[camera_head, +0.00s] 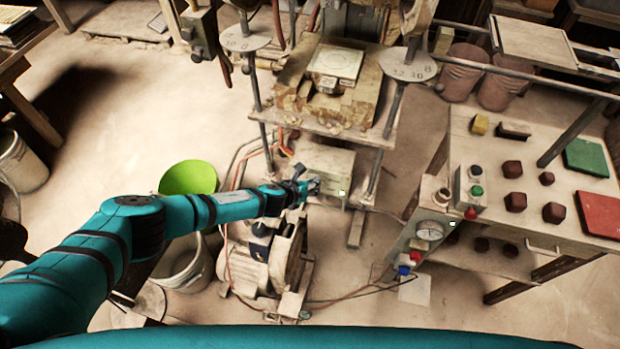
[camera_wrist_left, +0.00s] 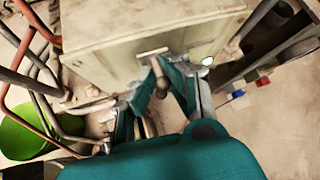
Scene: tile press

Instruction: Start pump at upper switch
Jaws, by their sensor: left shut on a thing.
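The pale switch box (camera_head: 325,163) stands on the floor under the press, and its front fills the top of the left wrist view (camera_wrist_left: 105,35). A small lever (camera_wrist_left: 158,72) sticks out from a slot plate on that front. My left gripper (camera_head: 303,187) is at the box's front left; in the left wrist view its fingers (camera_wrist_left: 160,85) are shut on the lever. A small pale lamp (camera_wrist_left: 207,61) sits right of the lever. The pump (camera_head: 265,260) stands on the floor below my left forearm. My right gripper is not in view.
A green bowl (camera_head: 188,178) and a white bucket (camera_head: 185,262) are left of the pump. Red and dark hoses (camera_head: 238,165) run beside the box. The press frame (camera_head: 375,150) rises above. A workbench (camera_head: 530,222) with a gauge (camera_head: 430,231) stands at right.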

